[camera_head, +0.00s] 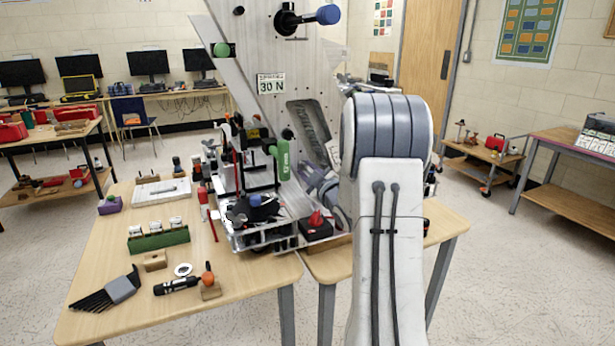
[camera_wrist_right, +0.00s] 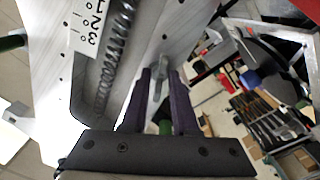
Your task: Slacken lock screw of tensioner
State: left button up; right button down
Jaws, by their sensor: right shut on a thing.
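The tensioner (camera_head: 309,130) is set in a slot of the tall pale metal plate. The right wrist view shows its coil spring (camera_wrist_right: 117,50) beside a white numbered scale (camera_wrist_right: 88,22). My right gripper (camera_wrist_right: 160,76) has its two dark fingers close together around a small grey metal piece (camera_wrist_right: 159,84) next to the plate. This piece may be the lock screw, but its shape is too small to be sure. In the head view my right gripper is low beside the slot, partly hidden by my own arm. My left gripper is out of view.
The metal plate (camera_head: 239,70) carries a "30 N" label (camera_head: 271,84). A green handle (camera_head: 283,159) stands left of the slot. The table's front middle is clear.

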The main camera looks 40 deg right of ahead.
jog(key=n+b, duration=0.1)
jog(key=b, duration=0.2)
jog(key=shift+f+n, duration=0.2)
jog(key=shift+n, duration=0.2)
jog(key=shift+r+n+b, duration=0.1)
jog(key=shift+n+b, duration=0.3)
jog(key=shift+r, duration=0.1)
